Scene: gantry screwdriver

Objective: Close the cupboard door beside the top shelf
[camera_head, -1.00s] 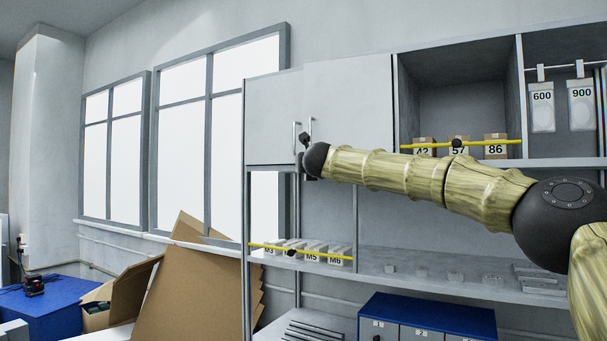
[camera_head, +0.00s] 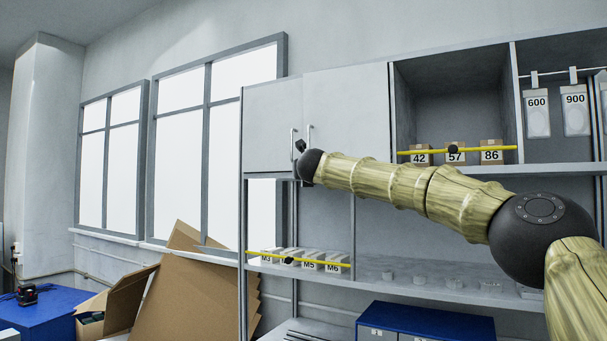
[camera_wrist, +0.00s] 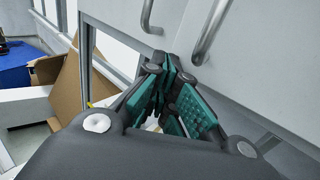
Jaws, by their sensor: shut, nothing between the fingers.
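The cupboard beside the top shelf has a left door (camera_head: 270,125) and a right door (camera_head: 350,120), both pale grey. In the head view the right door looks nearly flush with the left; a small gap cannot be ruled out. Two vertical bar handles sit at the middle seam: the left handle (camera_wrist: 148,14) and the right handle (camera_wrist: 208,34). My gripper (camera_wrist: 168,68) is shut and empty, its teal-padded fingers just below and between the handles. In the head view my gripper (camera_head: 301,148) is partly hidden by my wrist. Contact with the door cannot be told.
The open top shelf (camera_head: 452,100) right of the doors holds boxes marked 42, 57 and 86 behind a yellow bar (camera_head: 425,151). A lower shelf (camera_head: 400,280) carries small parts. Cardboard (camera_head: 195,290) leans at the lower left. Windows fill the left wall.

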